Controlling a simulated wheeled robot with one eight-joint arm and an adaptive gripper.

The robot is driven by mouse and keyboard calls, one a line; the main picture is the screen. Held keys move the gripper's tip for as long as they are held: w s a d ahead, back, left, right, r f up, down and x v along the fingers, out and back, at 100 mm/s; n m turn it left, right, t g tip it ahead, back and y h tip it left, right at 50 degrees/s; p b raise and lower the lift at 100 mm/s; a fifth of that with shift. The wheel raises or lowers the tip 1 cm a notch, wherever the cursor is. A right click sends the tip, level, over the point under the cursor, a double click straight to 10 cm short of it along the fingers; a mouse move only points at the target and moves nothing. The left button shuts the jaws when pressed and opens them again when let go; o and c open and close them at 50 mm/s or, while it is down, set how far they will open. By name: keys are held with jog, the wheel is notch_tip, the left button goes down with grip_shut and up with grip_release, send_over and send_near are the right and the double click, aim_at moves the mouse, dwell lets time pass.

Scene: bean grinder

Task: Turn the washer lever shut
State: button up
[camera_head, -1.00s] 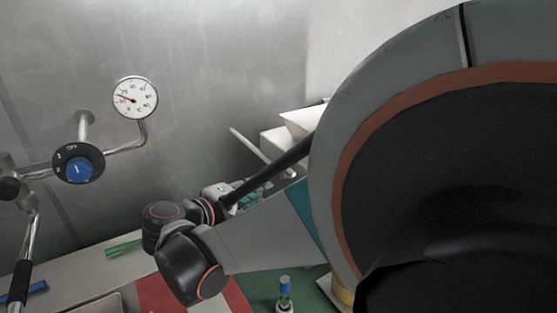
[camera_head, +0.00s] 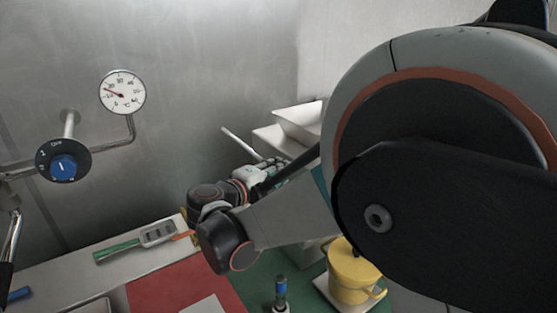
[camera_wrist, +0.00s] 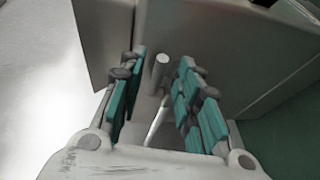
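The washer lever (camera_head: 238,141) is a thin pale rod that slants up and left from beside the white washer (camera_head: 300,122) in the head view. My gripper (camera_head: 268,172) is just below and right of the rod's exposed end, partly hidden by my own arm. In the wrist view, my gripper (camera_wrist: 158,95) has its teal-padded fingers spread. The lever (camera_wrist: 160,72) shows between them as a grey rod with a rounded end, with a visible gap on each side. Whether any pad touches it I cannot tell. The lever's base is hidden.
A yellow pot (camera_head: 351,270) and a small blue-topped bottle (camera_head: 281,293) stand on the green surface. A green-handled tool (camera_head: 120,250) lies on the counter near a red mat (camera_head: 170,287). A blue-knobbed dial (camera_head: 62,167) and a gauge (camera_head: 122,92) are on the left wall.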

jog(key=shift+w+d+f, duration=0.1)
jog(key=shift+w+d, duration=0.3)
jog(key=shift+w, duration=0.15)
grip_shut()
